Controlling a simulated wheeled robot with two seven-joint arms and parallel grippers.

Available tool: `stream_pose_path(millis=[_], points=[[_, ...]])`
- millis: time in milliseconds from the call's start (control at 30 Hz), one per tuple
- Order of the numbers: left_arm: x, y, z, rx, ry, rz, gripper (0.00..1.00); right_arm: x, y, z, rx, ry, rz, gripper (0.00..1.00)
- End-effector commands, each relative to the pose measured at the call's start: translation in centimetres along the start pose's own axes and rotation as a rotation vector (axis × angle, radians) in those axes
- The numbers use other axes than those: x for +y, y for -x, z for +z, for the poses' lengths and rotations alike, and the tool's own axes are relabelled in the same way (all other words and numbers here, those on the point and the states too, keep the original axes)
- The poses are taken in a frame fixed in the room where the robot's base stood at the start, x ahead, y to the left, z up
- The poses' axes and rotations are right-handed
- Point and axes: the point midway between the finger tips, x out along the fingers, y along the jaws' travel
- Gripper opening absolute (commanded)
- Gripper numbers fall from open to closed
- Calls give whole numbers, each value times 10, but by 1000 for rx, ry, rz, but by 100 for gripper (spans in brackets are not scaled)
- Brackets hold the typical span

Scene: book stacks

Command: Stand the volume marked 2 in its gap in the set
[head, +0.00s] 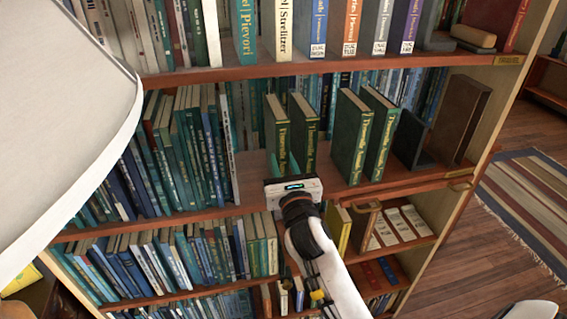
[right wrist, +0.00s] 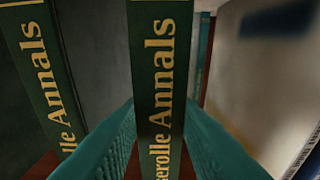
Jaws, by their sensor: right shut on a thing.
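Four dark green volumes with gold lettering stand on the middle shelf (head: 330,177). My right gripper (head: 286,166) is shut on the leftmost green volume (head: 276,128), low on its spine. In the right wrist view this volume (right wrist: 158,75) stands upright between the two teal fingers. A second green volume (head: 305,130) stands close to its right; it shows at left in the right wrist view (right wrist: 45,75). A gap lies between that one and the third volume (head: 350,135), with the fourth (head: 380,132) beside it. No volume number is legible. My left gripper is not in view.
A dark bookend (head: 410,140) and a brown box-like block (head: 462,118) stand right of the set. A row of leaning blue and green books (head: 190,150) fills the shelf's left part. Bare shelf lies between that row and the held volume. More books fill the shelves above and below.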

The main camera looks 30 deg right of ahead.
Motion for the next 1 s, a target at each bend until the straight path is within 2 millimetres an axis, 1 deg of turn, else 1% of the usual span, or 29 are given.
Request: stream_pose_path(millis=[33,100,167,400,500,567,667,900,1000], points=[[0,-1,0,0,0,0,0,0,0,2,-1,1,0,29],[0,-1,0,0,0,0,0,0,0,1,-1,1,0,40],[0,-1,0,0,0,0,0,0,0,1,-1,1,0,49],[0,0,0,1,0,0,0,0,0,1,-1,1,0,49],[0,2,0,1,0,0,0,0,0,-4,0,0,-1,49],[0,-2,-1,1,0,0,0,0,7,0,-1,1,-1,49],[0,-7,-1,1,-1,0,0,0,23,2,-1,0,-2,49],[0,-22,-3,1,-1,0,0,0,76,3,-3,1,-1,49],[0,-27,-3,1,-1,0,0,0,94,2,-2,0,-1,49]])
